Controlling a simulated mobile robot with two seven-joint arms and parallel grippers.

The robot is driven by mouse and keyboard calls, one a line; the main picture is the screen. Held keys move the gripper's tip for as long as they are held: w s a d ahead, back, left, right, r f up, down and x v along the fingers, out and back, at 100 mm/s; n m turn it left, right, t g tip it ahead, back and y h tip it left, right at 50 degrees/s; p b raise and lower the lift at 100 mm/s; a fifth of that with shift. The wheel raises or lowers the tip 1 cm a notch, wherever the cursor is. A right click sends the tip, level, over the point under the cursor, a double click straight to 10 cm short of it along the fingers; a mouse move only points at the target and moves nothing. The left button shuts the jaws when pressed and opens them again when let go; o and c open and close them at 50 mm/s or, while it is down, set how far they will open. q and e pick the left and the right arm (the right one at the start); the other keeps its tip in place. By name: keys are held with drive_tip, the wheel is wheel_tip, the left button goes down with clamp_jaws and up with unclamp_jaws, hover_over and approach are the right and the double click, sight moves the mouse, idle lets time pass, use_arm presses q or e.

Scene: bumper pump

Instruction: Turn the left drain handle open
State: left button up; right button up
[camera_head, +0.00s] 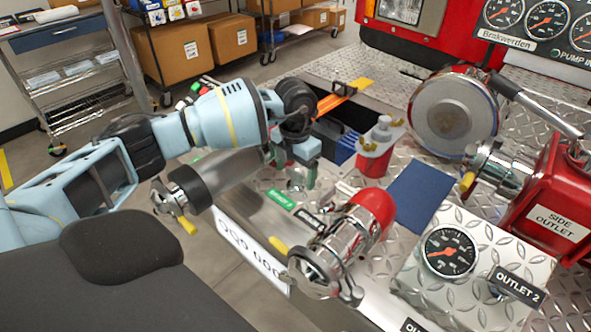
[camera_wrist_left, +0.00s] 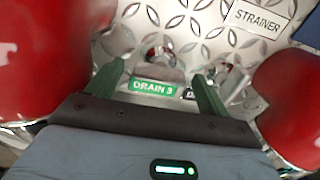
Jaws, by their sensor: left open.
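My left gripper (camera_head: 301,184) reaches down over the diamond-plate panel, between two hose outlets. In the left wrist view its two green fingers (camera_wrist_left: 161,74) are apart and empty. A small chrome drain handle (camera_wrist_left: 160,56), the left of two, lies between and just beyond the fingertips, above the green DRAIN 3 label (camera_wrist_left: 154,88). I cannot tell whether a finger touches it. The second chrome drain handle (camera_wrist_left: 228,82) is near the right finger, partly hidden. In the head view the green label (camera_head: 281,200) shows beside the gripper, whose fingers largely hide the handles. My right gripper is not in view.
A red-and-chrome outlet (camera_head: 350,240) stands close to the right of the gripper, and another capped outlet (camera_head: 185,195) lies left. A blue plate (camera_head: 422,192) and gauge (camera_head: 449,251) are further right.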

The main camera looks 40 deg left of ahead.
use_arm(q)
drive_tip(key=shift+f, duration=0.1)
drive_tip(key=c, duration=1)
